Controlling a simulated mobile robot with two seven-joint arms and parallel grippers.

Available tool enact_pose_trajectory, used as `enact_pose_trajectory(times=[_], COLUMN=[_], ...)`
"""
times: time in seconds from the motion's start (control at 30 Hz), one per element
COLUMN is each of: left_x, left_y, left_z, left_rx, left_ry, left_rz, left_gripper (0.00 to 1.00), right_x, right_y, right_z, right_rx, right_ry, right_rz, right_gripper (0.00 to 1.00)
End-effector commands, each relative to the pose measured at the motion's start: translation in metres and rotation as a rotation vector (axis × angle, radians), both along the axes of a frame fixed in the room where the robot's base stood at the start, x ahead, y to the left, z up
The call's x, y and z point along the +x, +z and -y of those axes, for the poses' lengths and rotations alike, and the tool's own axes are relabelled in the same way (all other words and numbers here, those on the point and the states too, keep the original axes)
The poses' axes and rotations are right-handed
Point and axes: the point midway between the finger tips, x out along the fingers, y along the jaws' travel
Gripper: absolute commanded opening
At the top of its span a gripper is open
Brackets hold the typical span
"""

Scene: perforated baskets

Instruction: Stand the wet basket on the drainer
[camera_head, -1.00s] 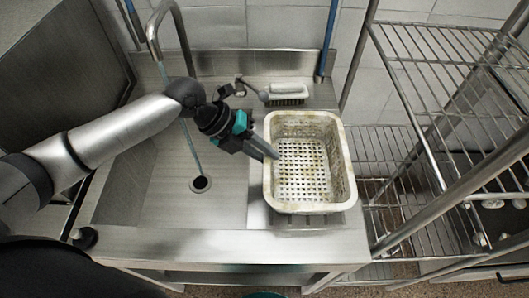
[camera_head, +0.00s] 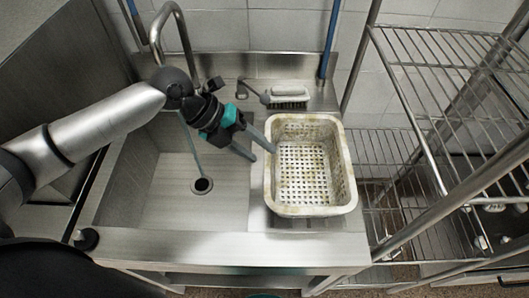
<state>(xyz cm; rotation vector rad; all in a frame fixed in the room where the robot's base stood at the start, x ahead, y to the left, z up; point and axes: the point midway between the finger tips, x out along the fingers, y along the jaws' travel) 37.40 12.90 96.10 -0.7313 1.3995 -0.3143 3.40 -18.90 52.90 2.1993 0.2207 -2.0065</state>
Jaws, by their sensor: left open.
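The white perforated basket (camera_head: 309,209) stands upright on the flat metal area right of the sink basin, with yellowish stains on its rim and floor. Its floor is seen from above and it looks empty. Ridges of what looks like the drainer show just below its front edge; the rest beneath it is hidden. My left gripper (camera_head: 262,153) is open, its two dark fingers apart and pointing at the basket's left wall. The fingertips are close to that wall; I cannot tell whether they touch it. My right gripper is not in view.
The sink basin (camera_head: 160,205) with a drain hole and a tall curved faucet (camera_head: 181,40) lies to the left. A brush (camera_head: 289,97) lies behind the basket. A wire shelf rack (camera_head: 440,60) stands close on the right.

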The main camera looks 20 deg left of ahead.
Motion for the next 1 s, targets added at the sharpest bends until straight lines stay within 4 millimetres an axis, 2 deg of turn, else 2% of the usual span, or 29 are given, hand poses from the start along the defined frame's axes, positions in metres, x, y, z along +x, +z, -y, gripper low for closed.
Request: enact_pose_trajectory(times=[0.2,0.4,0.6,1.0], left_x=[-0.008,-0.013,-0.015,-0.015], left_y=[0.036,0.059,0.067,0.068], left_z=[-0.030,-0.047,-0.053,-0.053], left_rx=[0.005,0.002,0.001,0.000], left_ry=[0.002,0.001,-0.001,-0.001], left_rz=[-0.001,0.000,-0.001,-0.001], left_gripper=[0.53,0.53,0.53,0.53], right_x=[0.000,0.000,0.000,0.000], right_y=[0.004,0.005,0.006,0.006], right_z=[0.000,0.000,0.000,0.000], right_rx=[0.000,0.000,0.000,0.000], right_ry=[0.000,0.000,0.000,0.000], right_rz=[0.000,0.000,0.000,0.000], right_gripper=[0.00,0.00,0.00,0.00])
